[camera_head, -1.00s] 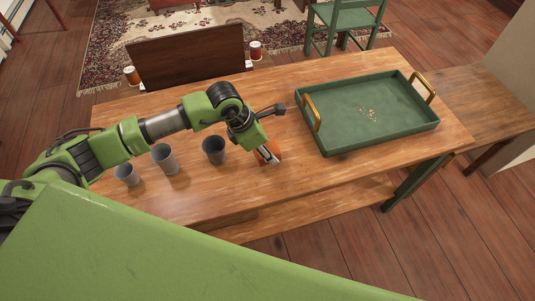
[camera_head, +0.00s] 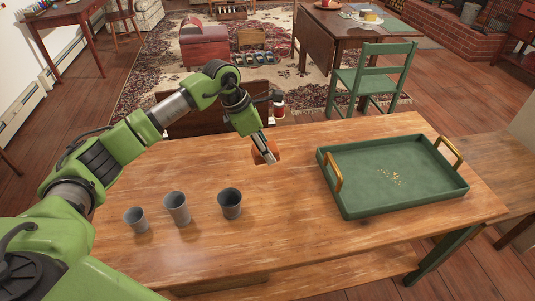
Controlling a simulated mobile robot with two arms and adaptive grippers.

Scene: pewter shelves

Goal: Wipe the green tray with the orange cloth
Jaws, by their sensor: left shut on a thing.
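The green tray (camera_head: 352,206) with two gold handles lies on the right part of the wooden table. Yellowish crumbs (camera_head: 391,177) are scattered near the middle of its floor. My left gripper (camera_head: 268,158) is shut on the orange cloth (camera_head: 262,153), to the left of the tray and apart from it. The cloth is partly hidden behind the fingers. It looks to be above the table, but the exact height is hard to tell. My right gripper is not in view.
Three grey cups, a left one (camera_head: 136,220), a middle one (camera_head: 177,208) and a right one (camera_head: 230,204), stand on the table's left part. The wooden table (camera_head: 290,225) is clear between the cups and the tray. A green chair (camera_head: 372,82) stands beyond it.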

